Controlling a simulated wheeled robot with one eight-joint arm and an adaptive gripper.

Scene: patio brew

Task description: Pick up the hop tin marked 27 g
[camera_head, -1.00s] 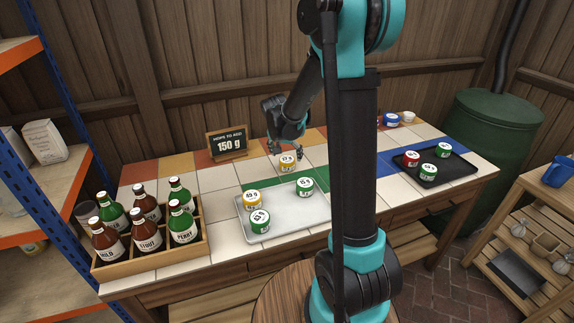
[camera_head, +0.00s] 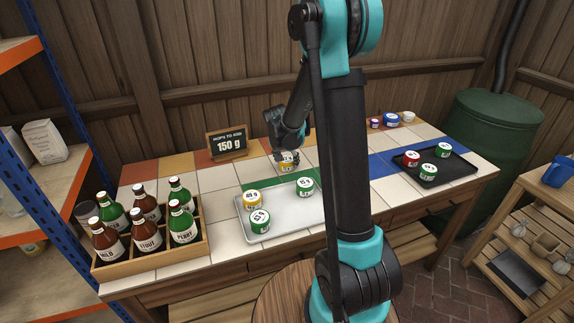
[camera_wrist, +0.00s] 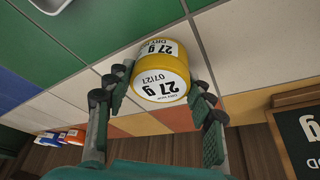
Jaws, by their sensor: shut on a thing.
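The yellow hop tin marked 27 g (camera_head: 289,167) is at the back middle of the tiled table, behind the metal tray. In the wrist view the tin (camera_wrist: 160,78) shows its white label with 27 g and 07/27, between the two fingers. My gripper (camera_head: 287,156) has come down over the tin from above and is shut on it; the wrist view shows my gripper (camera_wrist: 158,92) with a finger on each side. The tin appears at table height; I cannot tell whether it is clear of the tiles.
The metal tray (camera_head: 289,222) in front holds a yellow tin (camera_head: 252,199) and two green tins. A wooden bottle crate (camera_head: 202,247) stands at left. A black tray (camera_head: 455,170) with several tins is at right. A sign reading 150 g (camera_head: 228,146) stands behind.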

